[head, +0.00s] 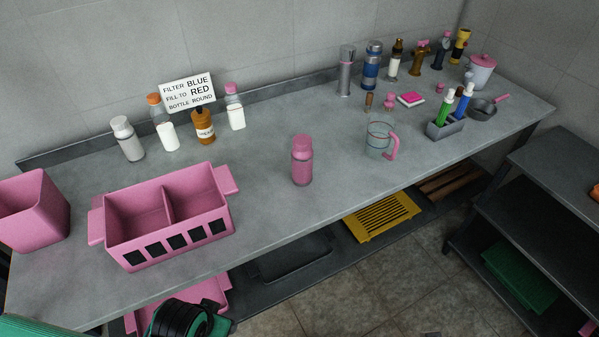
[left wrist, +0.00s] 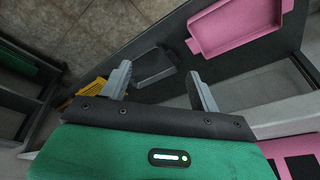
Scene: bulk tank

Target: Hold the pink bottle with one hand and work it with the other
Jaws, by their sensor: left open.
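The pink bottle (head: 302,162) stands upright on the grey counter (head: 270,205), near the middle, with clear space around it. Its cap and body are both pink. My left gripper (left wrist: 158,72) is open and empty in the left wrist view, its two grey fingers apart above the lower shelf and floor. In the head view, part of my left arm shows at the bottom left, below the counter's front edge, well away from the bottle. My right gripper is not in view.
A pink divided bin (head: 122,222) stands left of the bottle, and a measuring jug (head: 379,140) with a pink handle stands to its right. Several bottles and a sign (head: 188,90) stand behind. A pink tray (left wrist: 235,22) lies on the lower shelf.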

